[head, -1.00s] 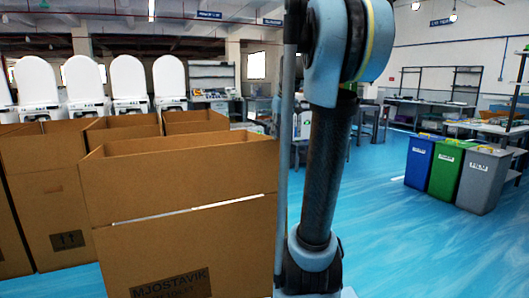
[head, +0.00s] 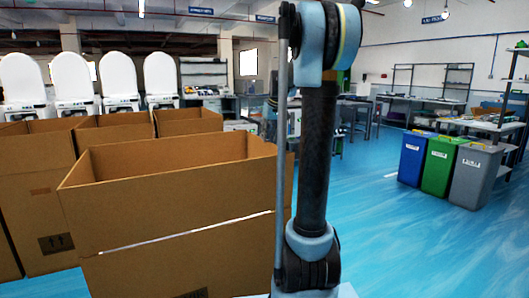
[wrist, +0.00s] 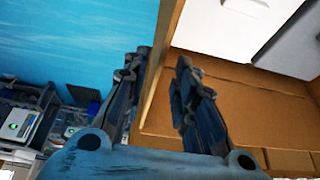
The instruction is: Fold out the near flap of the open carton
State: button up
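The open brown carton (head: 185,262) stands close in front of me in the head view, left of my arm. Its near flap (head: 165,212) stands upright above a pale seam line across the front. The flaps around the opening are up, and the inside bottom is hidden in the head view. In the wrist view my gripper (wrist: 160,75) is open, its two dark fingers apart. A cardboard panel edge (wrist: 164,50) runs between them in the picture; I cannot tell whether either finger touches it. Cardboard surfaces (wrist: 235,90) show to the right. The gripper is not visible in the head view.
More open cartons (head: 40,195) stand behind and left. White toilets (head: 75,85) line the back left. Blue, green and grey bins (head: 440,165) stand at the right near a workbench. The blue floor (head: 375,240) right of my arm is clear.

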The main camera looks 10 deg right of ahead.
aim_at(265, 149)
jog(key=x, duration=0.8)
jog(key=shift+f, duration=0.25)
grip_shut()
